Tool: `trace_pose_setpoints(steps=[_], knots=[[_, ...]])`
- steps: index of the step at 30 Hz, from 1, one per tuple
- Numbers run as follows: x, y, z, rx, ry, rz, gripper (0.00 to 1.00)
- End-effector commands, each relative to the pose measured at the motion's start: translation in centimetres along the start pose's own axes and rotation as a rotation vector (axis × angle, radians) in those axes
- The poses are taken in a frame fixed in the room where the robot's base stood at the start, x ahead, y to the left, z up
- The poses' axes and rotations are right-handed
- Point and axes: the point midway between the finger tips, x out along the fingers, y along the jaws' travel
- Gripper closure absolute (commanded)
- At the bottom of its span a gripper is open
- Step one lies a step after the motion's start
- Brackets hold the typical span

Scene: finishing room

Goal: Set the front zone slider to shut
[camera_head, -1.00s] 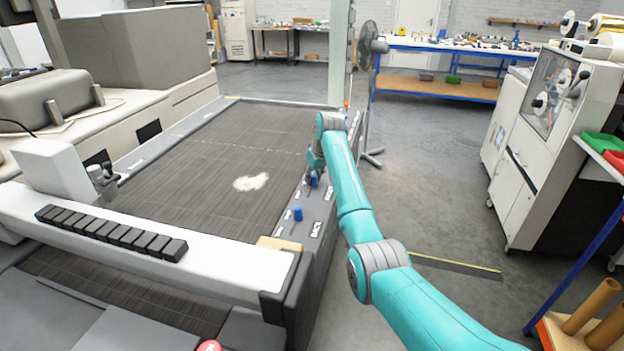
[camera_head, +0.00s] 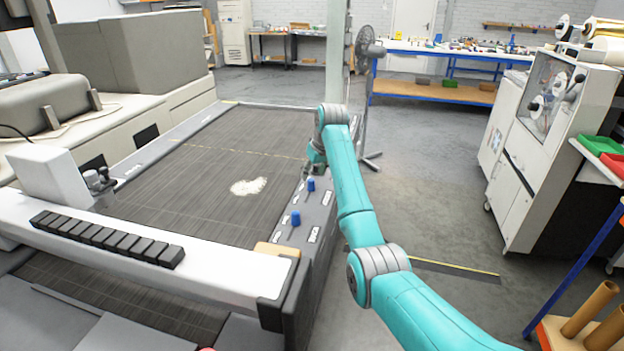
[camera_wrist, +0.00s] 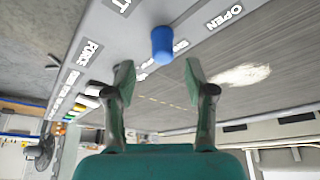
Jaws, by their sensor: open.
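Two blue slider knobs stand on the grey right-hand rail of the flat table: a nearer one (camera_head: 296,218) and a farther one (camera_head: 311,185). My gripper (camera_head: 315,157) is just beyond the farther knob in the head view, mostly hidden by my arm. In the wrist view, my gripper (camera_wrist: 158,78) is open and empty, its green fingers apart. A blue knob (camera_wrist: 162,45) shows ahead between the fingertip lines, not held. An "OPEN" label (camera_wrist: 223,17) lies to its right and a partly cut-off label ending in "T" (camera_wrist: 121,4) to its upper left. I cannot read which zone it belongs to.
The dark table bed (camera_head: 215,165) carries a pale patch (camera_head: 248,186). A white crossbeam (camera_head: 140,235) with black blocks spans the near end. A fan (camera_head: 368,50) stands beyond my arm. Grey floor right of my arm is mostly clear, before a white cabinet (camera_head: 530,170).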

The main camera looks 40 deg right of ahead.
Motion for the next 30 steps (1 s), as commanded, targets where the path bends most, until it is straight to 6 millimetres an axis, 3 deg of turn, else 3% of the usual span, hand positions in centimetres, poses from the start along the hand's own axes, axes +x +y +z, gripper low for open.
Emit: trace_pose_setpoints(steps=[6, 12, 30], knots=[[-4.4, 0.1, -0.1, 0.000, 0.004, 0.001, 0.45], [-6.9, 0.1, -0.1, 0.000, 0.003, 0.001, 0.45], [-7.7, 0.1, 0.0, 0.000, 0.001, 0.001, 0.45]])
